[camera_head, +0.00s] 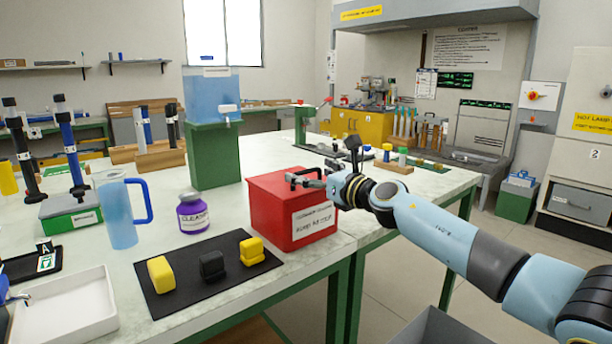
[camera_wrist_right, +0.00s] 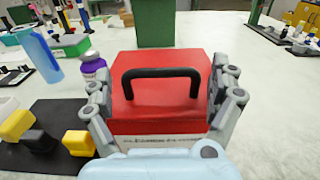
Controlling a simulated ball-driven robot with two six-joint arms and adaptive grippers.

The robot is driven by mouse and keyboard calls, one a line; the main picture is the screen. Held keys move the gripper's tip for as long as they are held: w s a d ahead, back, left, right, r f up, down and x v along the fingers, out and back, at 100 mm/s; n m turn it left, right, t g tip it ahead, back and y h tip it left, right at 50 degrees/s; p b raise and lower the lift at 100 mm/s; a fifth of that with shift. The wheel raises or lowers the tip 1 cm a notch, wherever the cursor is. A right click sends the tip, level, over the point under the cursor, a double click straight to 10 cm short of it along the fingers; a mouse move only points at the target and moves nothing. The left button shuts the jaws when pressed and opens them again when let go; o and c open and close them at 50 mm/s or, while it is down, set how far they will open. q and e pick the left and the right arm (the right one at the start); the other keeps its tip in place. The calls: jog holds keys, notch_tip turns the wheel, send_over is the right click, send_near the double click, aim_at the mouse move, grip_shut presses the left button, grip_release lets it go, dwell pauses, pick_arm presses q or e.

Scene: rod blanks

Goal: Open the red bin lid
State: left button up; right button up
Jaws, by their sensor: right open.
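The red bin (camera_head: 290,222) stands on the white worktop, with a white label on its front. Its red lid (camera_wrist_right: 185,63) is closed and carries a black bar handle (camera_wrist_right: 161,73). My right gripper (camera_head: 305,178) is at the top of the bin, by the handle. In the right wrist view the open fingers of the right gripper (camera_wrist_right: 166,95) spread to either side of the handle, which lies between them and apart from both. In the head view the gripper partly hides the handle.
A purple jar (camera_head: 193,213) and a blue pitcher (camera_head: 119,210) stand left of the bin. A black mat (camera_head: 205,298) with yellow and black blocks lies front left. A green stand (camera_head: 214,155) with a water tank is behind. The worktop right of the stand is fairly clear.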

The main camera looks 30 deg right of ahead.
jog(key=shift+w, duration=1)
jog(key=shift+c, duration=0.3)
